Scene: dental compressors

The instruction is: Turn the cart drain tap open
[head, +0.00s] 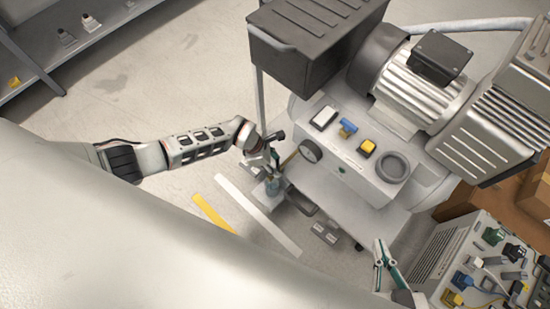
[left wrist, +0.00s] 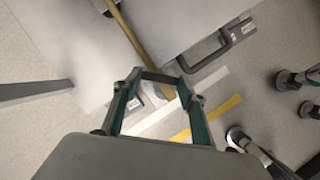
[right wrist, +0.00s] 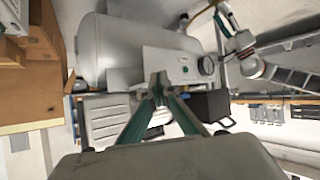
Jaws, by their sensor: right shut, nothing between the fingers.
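The compressor cart (head: 345,165) stands right of centre in the head view. No part is clearly identifiable as the drain tap. My left gripper (head: 272,185) is low beside the cart's left side. In the left wrist view its fingers (left wrist: 164,82) are apart, and a thin yellow-brown pipe (left wrist: 128,28) runs down towards them; whether they touch it cannot be told. My right gripper (head: 383,262) is shut and empty, in front of the cart's lower right.
A panel with coloured connectors (head: 485,270) and cardboard boxes (head: 490,200) stand at the right. White (head: 258,215) and yellow (head: 213,213) floor strips lie left of the cart.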

